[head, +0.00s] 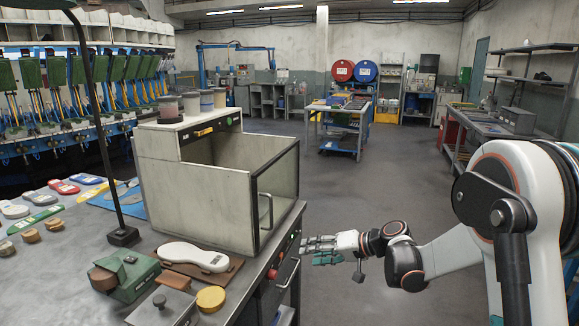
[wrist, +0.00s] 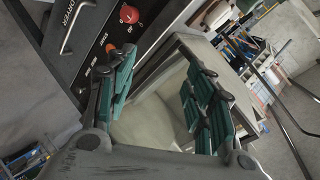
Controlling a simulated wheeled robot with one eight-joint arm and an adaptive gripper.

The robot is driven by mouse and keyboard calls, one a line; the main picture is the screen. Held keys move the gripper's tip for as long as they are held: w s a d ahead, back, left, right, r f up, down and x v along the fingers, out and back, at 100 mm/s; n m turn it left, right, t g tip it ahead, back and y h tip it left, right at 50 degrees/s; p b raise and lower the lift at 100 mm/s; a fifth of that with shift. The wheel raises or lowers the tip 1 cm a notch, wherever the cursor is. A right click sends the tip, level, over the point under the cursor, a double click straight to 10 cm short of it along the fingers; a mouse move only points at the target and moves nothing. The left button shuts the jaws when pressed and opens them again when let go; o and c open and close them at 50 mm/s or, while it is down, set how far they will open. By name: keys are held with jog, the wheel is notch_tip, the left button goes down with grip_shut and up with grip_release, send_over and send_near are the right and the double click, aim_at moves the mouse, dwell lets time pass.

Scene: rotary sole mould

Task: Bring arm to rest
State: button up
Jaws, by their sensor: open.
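My gripper (head: 326,249) is at the end of my arm, which reaches in from the right of the head view. The gripper is beside the right end of the workbench, near the red knob on its front. In the wrist view my gripper (wrist: 160,100) has its two green-padded fingers spread apart. Nothing is held between them. Behind the fingers a pale box-like surface and a dark panel with a red knob (wrist: 129,14) show at a tilt.
A cream machine with a clear-fronted chamber (head: 205,190) stands on the workbench (head: 60,285). A white sole (head: 195,256) lies on a brown board. A blue cart (head: 341,130) stands farther back. The grey floor (head: 400,180) between is clear.

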jog(key=s+d+r+h, duration=0.2)
jog(key=s+r+h, duration=0.1)
jog(key=s, duration=0.6)
jog(key=s+d+r+h, duration=0.2)
jog(key=s+d+r, duration=0.15)
jog(key=s, duration=0.45)
jog(key=s+d+r+h, duration=0.2)
jog(key=s+r+h, duration=0.15)
jog(key=s, duration=0.55)
jog(key=s+d+f+h, duration=0.1)
jog(key=s+d, duration=0.1)
jog(key=s, duration=0.3)
jog(key=s+d+f+t+h, duration=0.1)
jog(key=s+d, duration=0.2)
jog(key=s, duration=0.2)
jog(key=shift+m+h, duration=0.3)
jog(key=shift+h, duration=0.05)
jog(key=shift+s, duration=0.1)
jog(key=shift+c, duration=0.4)
